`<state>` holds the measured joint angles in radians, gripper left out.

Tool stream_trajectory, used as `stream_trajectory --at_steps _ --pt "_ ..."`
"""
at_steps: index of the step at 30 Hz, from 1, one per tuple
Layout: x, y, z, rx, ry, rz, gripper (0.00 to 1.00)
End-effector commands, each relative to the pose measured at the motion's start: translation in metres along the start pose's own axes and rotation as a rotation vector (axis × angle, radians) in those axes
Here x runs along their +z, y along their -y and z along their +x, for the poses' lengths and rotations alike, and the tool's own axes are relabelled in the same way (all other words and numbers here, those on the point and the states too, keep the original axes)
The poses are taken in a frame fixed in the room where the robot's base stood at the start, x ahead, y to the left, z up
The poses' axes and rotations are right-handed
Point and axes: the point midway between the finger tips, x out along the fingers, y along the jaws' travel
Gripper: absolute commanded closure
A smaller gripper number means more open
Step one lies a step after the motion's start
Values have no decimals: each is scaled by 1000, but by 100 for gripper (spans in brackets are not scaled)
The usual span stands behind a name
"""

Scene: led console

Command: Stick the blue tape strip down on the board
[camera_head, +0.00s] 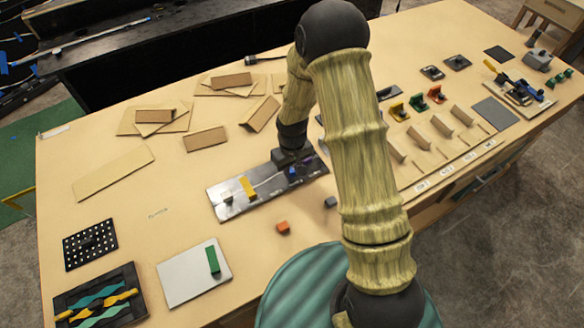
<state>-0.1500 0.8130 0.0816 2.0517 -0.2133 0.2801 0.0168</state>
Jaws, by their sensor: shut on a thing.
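A silver metal board (262,201) lies near the middle of the table, its long side running from lower left to upper right. My gripper (290,164) points down over the right part of this board and is shut. A small dark blue piece (292,172), which looks like the blue tape strip, shows at the fingertips. My gripper hides most of it, and I cannot tell whether it touches the board. A yellow strip (248,187) and a small pale block (228,197) are on the board's left part. A purple piece (308,154) shows just right of my gripper.
A white plate (185,284) with a green strip (212,260) lies at front left. An orange block (283,227) and a dark grey block (330,202) sit in front of the board. Cardboard pieces (205,139) lie behind. My arm hides the table's middle right.

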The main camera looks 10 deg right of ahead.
Motion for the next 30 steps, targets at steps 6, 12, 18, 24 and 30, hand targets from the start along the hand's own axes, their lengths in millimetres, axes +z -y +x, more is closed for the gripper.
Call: stream_trajectory --at_steps 6,12,18,24,30 --pt "0 0 3 0 0 0 100" --pt "0 0 5 0 0 0 100" --pt "0 0 6 0 0 0 100" --pt "0 0 8 0 0 0 100" --pt "0 0 10 0 0 0 100"
